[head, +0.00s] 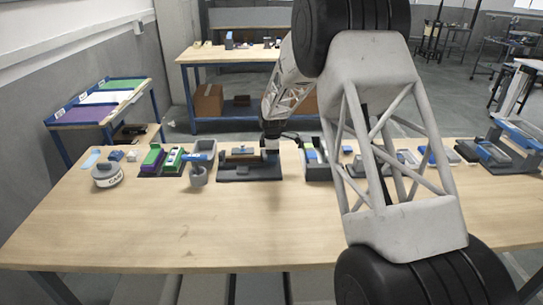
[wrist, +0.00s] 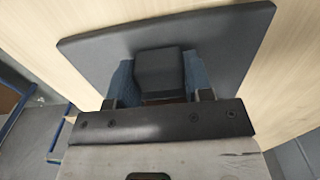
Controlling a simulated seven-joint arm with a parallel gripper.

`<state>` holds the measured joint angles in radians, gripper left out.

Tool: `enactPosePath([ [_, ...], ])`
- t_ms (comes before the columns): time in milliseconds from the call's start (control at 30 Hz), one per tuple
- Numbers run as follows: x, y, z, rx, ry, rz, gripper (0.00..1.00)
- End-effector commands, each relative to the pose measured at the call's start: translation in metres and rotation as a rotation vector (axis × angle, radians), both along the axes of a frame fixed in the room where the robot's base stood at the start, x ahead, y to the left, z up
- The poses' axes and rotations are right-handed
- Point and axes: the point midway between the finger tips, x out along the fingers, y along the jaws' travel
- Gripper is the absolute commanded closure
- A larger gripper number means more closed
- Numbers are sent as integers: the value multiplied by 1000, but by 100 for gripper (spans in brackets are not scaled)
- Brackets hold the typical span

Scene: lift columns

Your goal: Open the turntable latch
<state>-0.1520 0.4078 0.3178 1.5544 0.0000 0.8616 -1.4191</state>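In the head view, a device with a dark grey base (head: 250,174) stands at the back middle of the table, with a gold-brown bar and a little blue on top. I cannot tell for certain that this is the turntable latch. My gripper (head: 270,146) is down at its right end, and its fingers are too small to make out there. In the wrist view, my gripper's two blue-grey fingers (wrist: 160,88) stand on either side of a dark block (wrist: 160,68) above a flat dark plate (wrist: 235,42). No clear gap shows between fingers and block, but I cannot tell whether they grip it.
A grey holder (head: 198,175) with a blue top, a green-and-purple fixture (head: 152,160) and a round white container (head: 107,175) stand left. Another fixture (head: 316,160) stands close to the right. My arm hides part of the right side. The table's (head: 180,235) front left is clear.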

Motion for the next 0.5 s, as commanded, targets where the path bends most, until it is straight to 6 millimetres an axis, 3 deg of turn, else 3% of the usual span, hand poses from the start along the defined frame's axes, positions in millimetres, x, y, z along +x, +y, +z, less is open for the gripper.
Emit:
enactPosePath([
  [500,0,-5,0,0,0,0,68],
])
